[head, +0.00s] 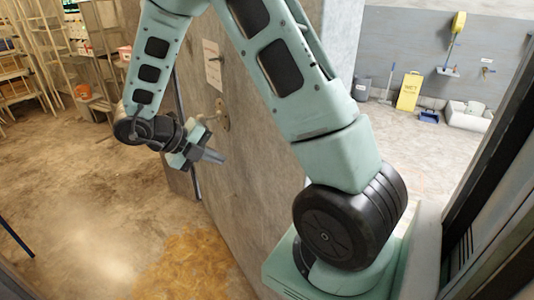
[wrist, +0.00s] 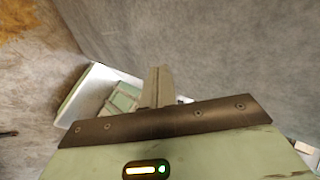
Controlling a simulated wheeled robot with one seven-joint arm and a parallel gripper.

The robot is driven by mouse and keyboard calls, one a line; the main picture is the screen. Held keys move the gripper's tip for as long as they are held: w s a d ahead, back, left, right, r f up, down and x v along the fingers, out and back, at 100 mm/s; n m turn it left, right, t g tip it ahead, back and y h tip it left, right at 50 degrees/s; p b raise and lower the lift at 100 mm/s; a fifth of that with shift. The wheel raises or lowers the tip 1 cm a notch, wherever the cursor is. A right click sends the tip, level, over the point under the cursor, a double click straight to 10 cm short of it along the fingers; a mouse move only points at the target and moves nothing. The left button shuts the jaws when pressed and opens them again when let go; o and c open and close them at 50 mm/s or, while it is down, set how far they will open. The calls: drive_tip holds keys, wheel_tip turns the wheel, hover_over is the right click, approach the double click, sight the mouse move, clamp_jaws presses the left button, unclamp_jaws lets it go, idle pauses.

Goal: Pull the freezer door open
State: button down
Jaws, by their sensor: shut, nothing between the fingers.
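The freezer door (head: 250,190) is a tall grey slab in the middle of the head view, with a dark strip along its left edge. A lever handle on a round plate (head: 222,114) sits on its face, below a paper sign. I cannot tell how far the door stands open. My gripper (head: 212,156) is shut and empty, in front of the door face and below the handle, apart from it. In the wrist view my closed fingers (wrist: 156,85) point toward a plain grey surface (wrist: 220,45); the handle is not seen there. My arm covers part of the door.
Metal shelving (head: 45,50) with boxes stands at the left back. Open floor (head: 90,200) lies left of the door, with a yellowish stain below. At the right back are a yellow wet-floor sign (head: 409,91) and a bin. A dark frame edges the far right.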

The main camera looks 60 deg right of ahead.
sight(264, 169)
drive_tip(key=x, duration=0.4)
drive_tip(key=r+p+x, duration=0.1)
drive_tip(key=x, duration=0.2)
drive_tip(key=d+p+x, duration=0.1)
drive_tip(key=x, duration=0.3)
drive_tip(key=shift+s+d, duration=0.35)
drive_tip(key=shift+s, duration=0.15)
drive_tip(key=shift+s+d+f, duration=0.15)
drive_tip(key=shift+s+d, duration=0.05)
drive_tip(key=shift+d, duration=0.35)
